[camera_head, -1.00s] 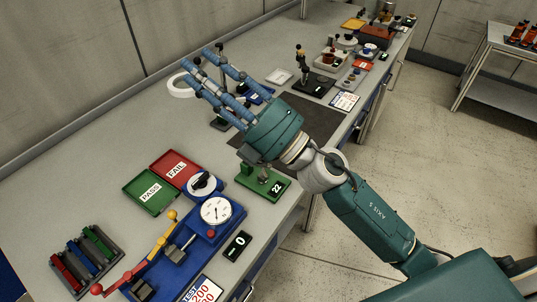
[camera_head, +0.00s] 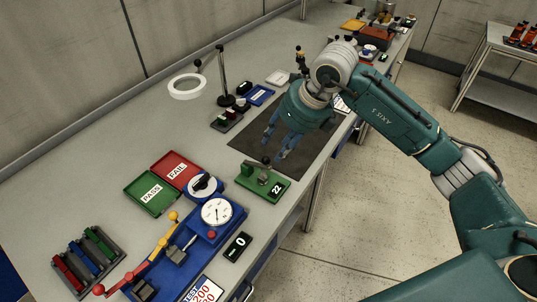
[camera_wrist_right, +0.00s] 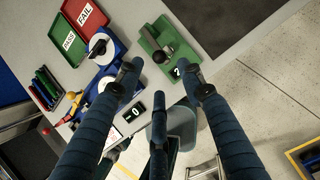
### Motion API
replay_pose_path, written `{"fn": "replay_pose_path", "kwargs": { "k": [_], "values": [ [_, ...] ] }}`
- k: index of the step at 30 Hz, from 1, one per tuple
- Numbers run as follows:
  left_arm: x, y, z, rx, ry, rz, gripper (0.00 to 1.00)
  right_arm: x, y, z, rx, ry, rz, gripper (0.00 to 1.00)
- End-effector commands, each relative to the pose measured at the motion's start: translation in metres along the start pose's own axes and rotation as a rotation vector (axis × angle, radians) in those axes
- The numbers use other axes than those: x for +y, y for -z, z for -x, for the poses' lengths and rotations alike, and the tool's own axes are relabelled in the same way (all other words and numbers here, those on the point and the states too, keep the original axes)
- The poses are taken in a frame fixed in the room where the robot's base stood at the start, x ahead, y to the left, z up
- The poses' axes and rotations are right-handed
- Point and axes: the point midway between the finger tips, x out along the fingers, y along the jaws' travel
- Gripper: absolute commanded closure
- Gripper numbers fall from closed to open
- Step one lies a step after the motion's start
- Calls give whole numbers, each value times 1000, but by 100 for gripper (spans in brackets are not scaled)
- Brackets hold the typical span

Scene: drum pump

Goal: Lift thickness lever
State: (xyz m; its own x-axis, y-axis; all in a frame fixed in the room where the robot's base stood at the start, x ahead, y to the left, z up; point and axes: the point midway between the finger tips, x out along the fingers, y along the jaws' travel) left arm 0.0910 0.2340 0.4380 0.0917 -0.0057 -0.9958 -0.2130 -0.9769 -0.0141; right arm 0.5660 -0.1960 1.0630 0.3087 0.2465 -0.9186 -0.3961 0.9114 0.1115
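The green thickness gauge (camera_head: 263,183) stands near the front edge of the bench, with a display reading 22. Its lever with a dark knob (camera_head: 266,161) rises at the back of the gauge. In the right wrist view the green gauge (camera_wrist_right: 172,40) is at the upper middle, beyond the fingertips. My right gripper (camera_head: 276,148) hangs over the dark mat, just above and right of the gauge in the head view. Its blue fingers are spread with nothing between them, and it appears apart from the lever. The right gripper's three fingers also show in the wrist view (camera_wrist_right: 160,78). My left gripper is not in view.
A blue tester with a white dial (camera_head: 216,211) and red-yellow lever stands left of the gauge. The green PASS tray (camera_head: 151,192) and red FAIL tray (camera_head: 176,169) lie behind it. A ring lamp (camera_head: 187,87) stands farther back. The dark mat (camera_head: 245,143) is partly clear.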

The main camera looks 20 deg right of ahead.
Motion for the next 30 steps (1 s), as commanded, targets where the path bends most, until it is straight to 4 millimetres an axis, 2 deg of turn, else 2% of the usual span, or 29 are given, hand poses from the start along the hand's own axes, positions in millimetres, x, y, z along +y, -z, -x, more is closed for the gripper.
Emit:
{"fn": "replay_pose_path", "kwargs": {
  "k": [6, 12, 17, 24, 26, 30],
  "values": [
    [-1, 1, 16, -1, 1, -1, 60, 2, 0, -41, 4, -5, -1, 62],
    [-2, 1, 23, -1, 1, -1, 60, 2, -1, -68, 1, -5, 0, 62],
    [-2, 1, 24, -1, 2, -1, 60, 1, 0, -77, -1, -3, 1, 62],
    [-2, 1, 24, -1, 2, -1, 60, 1, 0, -78, -1, -3, 1, 62],
    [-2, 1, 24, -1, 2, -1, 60, 1, 0, -78, -1, -3, 1, 72],
    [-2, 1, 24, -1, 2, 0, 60, 1, 0, -78, -1, -3, 1, 100]
  ]
}}
